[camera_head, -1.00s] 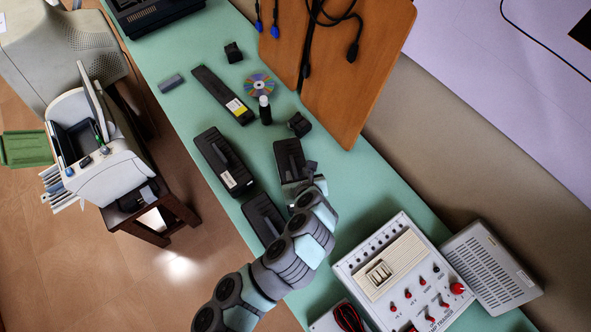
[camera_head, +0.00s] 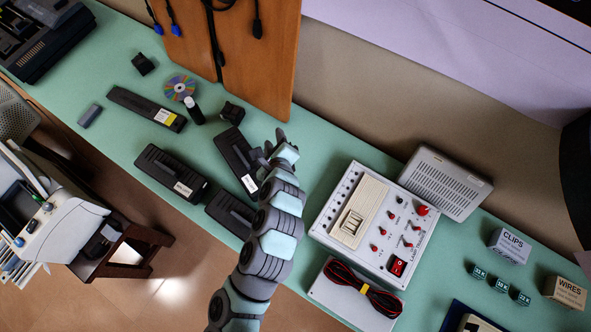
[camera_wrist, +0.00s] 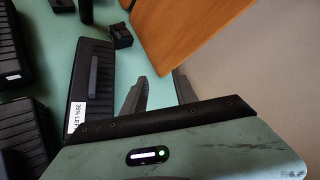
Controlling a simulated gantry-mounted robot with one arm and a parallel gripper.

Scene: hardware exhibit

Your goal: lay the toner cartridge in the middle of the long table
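Several black cartridges lie on the green long table (camera_head: 320,150). The nearest black cartridge (camera_head: 233,158) has a pale label at its lower end. In the wrist view this cartridge (camera_wrist: 100,60) lies left of the fingers, its label partly readable as "35% LEF". My gripper (camera_head: 283,145) is just right of it. In the wrist view my gripper (camera_wrist: 160,80) has its fingers apart with nothing between them. A second black cartridge (camera_head: 165,168) and a third black cartridge (camera_head: 230,212) lie nearby; my arm partly covers the third.
A white trainer unit (camera_head: 375,215) and grey box (camera_head: 445,183) stand to the right. A brown board (camera_head: 260,60) with hanging cables is behind. Some bare table shows beside my gripper.

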